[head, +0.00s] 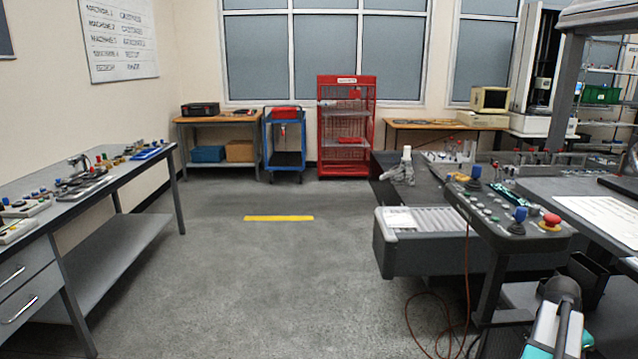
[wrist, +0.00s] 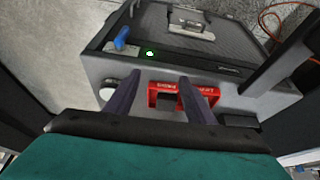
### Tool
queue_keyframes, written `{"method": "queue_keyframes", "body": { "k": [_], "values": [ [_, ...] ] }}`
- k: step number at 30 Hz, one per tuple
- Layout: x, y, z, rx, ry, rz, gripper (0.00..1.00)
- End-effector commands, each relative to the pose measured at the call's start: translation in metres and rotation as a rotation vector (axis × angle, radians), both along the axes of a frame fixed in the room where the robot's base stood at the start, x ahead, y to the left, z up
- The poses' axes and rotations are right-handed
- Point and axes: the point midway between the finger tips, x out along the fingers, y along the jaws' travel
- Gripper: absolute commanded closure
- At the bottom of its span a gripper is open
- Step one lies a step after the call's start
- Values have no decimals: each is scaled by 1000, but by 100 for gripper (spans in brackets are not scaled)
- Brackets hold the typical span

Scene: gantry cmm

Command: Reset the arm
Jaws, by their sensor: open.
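My gripper (wrist: 160,98) shows in the wrist view with its two dark fingers spread apart and nothing between them. The fingers point at a grey box-like unit (wrist: 112,72) with a red labelled part (wrist: 168,88) on its near face, partly behind the fingers. I cannot tell whether the fingers touch it. In the head view, part of my arm shows at the lower right; the gripper's fingers are not visible there.
A control panel (head: 508,225) with blue joysticks and a red button (head: 550,221) stands at the right. A loose orange cable (head: 467,285) hangs to the floor. A long bench (head: 108,185) lines the left. The middle floor (head: 270,270) is clear.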

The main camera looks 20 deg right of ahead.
Motion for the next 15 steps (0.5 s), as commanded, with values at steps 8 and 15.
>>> {"method": "queue_keyframes", "body": {
  "k": [8, 15],
  "values": [
    [34, 26, -18, 25, 18, 62, 51],
    [77, 73, -55, 71, 55, 154, 51]
  ]
}}
